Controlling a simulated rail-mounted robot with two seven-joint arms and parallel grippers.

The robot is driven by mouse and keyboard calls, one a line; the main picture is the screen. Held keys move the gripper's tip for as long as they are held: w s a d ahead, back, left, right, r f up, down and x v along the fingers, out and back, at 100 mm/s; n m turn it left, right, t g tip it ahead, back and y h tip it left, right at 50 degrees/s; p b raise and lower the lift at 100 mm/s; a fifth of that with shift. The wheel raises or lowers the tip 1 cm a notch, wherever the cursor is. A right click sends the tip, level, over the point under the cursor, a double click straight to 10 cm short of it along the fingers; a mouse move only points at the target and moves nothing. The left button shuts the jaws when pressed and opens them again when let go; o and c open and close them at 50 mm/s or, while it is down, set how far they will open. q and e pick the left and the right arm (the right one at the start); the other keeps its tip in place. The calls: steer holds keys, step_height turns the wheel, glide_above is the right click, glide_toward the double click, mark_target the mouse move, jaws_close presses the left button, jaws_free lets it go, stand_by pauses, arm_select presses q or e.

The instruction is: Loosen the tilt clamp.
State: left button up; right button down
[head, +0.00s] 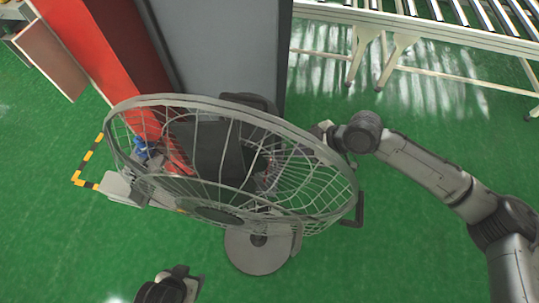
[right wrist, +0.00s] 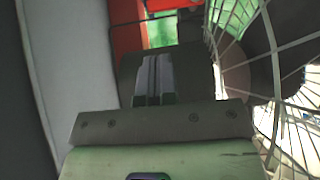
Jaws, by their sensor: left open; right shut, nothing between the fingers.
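A large floor fan with a grey wire cage (head: 230,106) fills the middle of the head view, tilted, over a round grey base (head: 257,254). Its cage also shows at the right of the right wrist view (right wrist: 284,102). I cannot make out the tilt clamp for certain. My right gripper (head: 323,130) is at the cage's upper right edge, partly hidden by the wires; in the right wrist view its fingers (right wrist: 153,78) are together and empty beside the cage. My left gripper (head: 182,274) is open and empty below the fan, partly cut off by the picture's lower edge.
A red and grey column (head: 225,50) stands close behind the fan. A roller conveyor (head: 440,30) stands at the upper right. A black handle (head: 357,211) sticks out at the fan's right.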

steer(key=p+x, duration=0.1)
steer(key=x, duration=0.9)
stand_by(0.5)
steer(key=shift+d+f, duration=0.1)
